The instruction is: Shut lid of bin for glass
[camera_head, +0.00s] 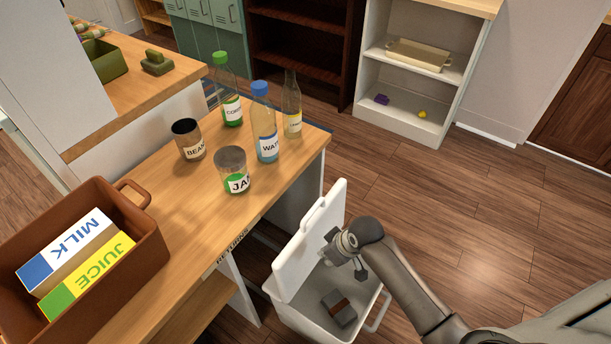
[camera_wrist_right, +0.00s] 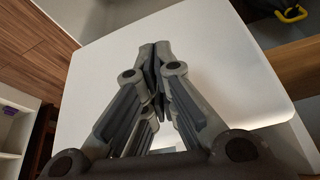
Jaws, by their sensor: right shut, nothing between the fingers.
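A white bin (camera_head: 291,312) stands on the floor to the right of the wooden counter. Its white lid (camera_head: 306,238) is open, tilted up on the bin's left side. A grey and brown block (camera_head: 339,307) lies inside the bin. I see no label for glass on the bin. My right gripper (camera_head: 338,248) is shut and empty, over the bin opening close to the lid's inner face. In the right wrist view the gripper's fingertips (camera_wrist_right: 155,50) are together in front of the broad white lid (camera_wrist_right: 215,70); I cannot tell whether they touch it. My left gripper is not in view.
The counter (camera_head: 185,235) holds several bottles and jars, including a water bottle (camera_head: 265,125) and a jam jar (camera_head: 232,172). A brown crate (camera_head: 150,250) holds milk and juice cartons. A white shelf (camera_head: 400,120) stands at the back. Floor (camera_head: 470,220) right of the bin is clear.

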